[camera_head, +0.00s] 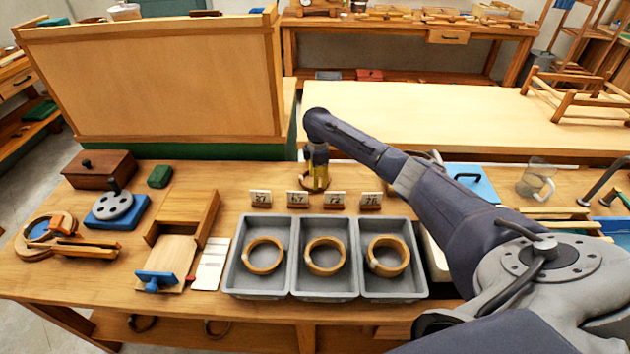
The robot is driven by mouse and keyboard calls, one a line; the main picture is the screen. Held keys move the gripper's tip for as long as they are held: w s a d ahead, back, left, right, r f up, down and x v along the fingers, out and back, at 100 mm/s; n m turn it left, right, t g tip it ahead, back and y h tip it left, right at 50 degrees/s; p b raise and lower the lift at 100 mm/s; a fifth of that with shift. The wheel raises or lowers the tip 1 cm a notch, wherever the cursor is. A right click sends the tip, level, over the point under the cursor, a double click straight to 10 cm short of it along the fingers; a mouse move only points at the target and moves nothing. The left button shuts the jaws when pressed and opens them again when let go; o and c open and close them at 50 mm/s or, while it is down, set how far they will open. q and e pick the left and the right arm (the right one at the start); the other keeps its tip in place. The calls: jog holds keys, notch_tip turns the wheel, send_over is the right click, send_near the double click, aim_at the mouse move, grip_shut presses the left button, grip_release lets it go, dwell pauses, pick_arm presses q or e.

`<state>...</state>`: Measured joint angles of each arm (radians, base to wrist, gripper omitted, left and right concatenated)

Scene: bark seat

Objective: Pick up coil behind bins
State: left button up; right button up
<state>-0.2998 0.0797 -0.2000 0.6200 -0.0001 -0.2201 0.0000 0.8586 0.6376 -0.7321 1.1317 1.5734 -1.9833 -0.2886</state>
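My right arm reaches in from the right, and its gripper (316,172) points down just behind the grey bins. A brown, ring-like thing, apparently the coil (315,188), is at its fingertips near the tabletop, partly hidden by the gripper. The fingers are too small and dark to tell whether they are open or shut on it. Three grey bins stand in a row: left bin (242,285), middle bin (325,290) and right bin (393,289). Each holds one tan coil (265,270), (326,270), (372,267). My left gripper is not in view.
Small numbered cards (297,199) stand between the gripper and the bins. A wooden box with a blue-handled slide (175,262) and a white card (210,265) lie left of the bins. A blue-lidded container (472,183) is partly behind my arm. A tall wooden panel (150,85) rises behind.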

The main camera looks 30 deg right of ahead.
jog(key=shift+f, duration=2.4)
jog(key=shift+o, duration=0.2)
grip_shut()
